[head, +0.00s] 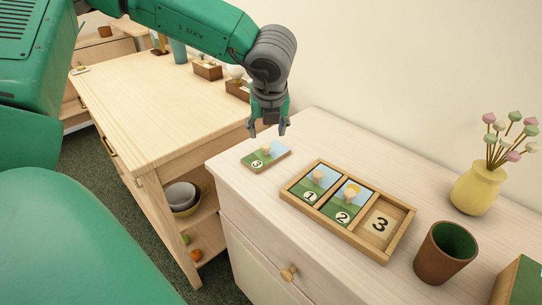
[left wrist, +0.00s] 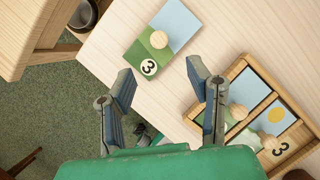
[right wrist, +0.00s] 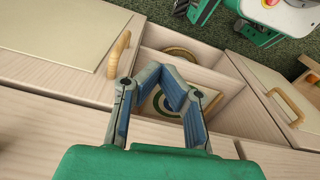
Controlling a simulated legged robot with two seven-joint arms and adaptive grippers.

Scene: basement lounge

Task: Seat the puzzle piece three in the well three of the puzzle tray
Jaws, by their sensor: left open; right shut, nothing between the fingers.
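Puzzle piece three (head: 265,156) lies flat on the pale dresser top, left of the puzzle tray. It is a green and blue tile with a round wooden knob and a "3" disc, and it also shows in the left wrist view (left wrist: 163,42). The wooden puzzle tray (head: 345,236) holds pieces one (head: 311,185) and two (head: 347,205) in their wells. Well three (head: 381,225) is empty and shows a printed "3". My left gripper (head: 268,131) is open and empty, above and just behind piece three. My right gripper (right wrist: 161,84) is shut and empty, over shelf compartments.
A brown cup (head: 442,254) stands right of the tray, and a yellow vase (head: 478,188) with bud stems stands behind it. A green box edge (head: 522,284) is at the lower right. A wooden bench (head: 150,90) stands left of the dresser, across a gap.

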